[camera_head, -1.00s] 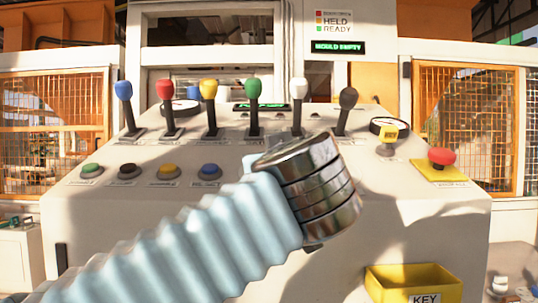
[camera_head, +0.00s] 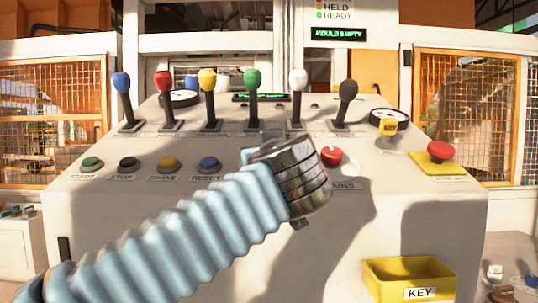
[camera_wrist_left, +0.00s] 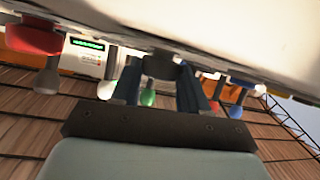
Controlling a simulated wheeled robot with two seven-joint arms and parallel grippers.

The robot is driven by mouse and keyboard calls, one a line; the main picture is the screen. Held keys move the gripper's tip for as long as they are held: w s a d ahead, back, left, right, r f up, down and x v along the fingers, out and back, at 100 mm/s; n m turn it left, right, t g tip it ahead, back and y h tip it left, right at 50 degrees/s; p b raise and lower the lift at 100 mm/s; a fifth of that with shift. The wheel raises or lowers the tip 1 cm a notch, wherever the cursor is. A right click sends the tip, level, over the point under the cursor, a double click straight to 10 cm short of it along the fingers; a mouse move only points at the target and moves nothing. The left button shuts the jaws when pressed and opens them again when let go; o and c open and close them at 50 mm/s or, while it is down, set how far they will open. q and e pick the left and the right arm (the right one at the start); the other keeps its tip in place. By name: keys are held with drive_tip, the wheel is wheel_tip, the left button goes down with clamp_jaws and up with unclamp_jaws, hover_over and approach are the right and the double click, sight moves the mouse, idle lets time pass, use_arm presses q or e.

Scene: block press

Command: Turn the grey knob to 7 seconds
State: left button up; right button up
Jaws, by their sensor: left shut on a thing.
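The grey knob (camera_wrist_left: 160,64) shows in the left wrist view as a dark grey round piece between the two fingers of my left gripper (camera_wrist_left: 158,76), which is shut on it. In the head view my left arm's pale ribbed sleeve and metal wrist cover the knob and most of the gripper, over the middle of the console (camera_head: 400,210). The knob's pointer and its seconds scale are hidden, so its setting cannot be read. My right gripper is in neither view.
A red mains knob (camera_head: 331,155) sits just right of my wrist. Several coloured levers stand behind it. A row of push buttons lies at left, including a blue one (camera_head: 209,164). A red emergency button (camera_head: 440,150) is at right. A yellow key tray (camera_head: 410,277) is below.

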use_arm(q)
drive_tip(key=shift+c, duration=0.7)
drive_tip(key=shift+m+h, duration=0.3)
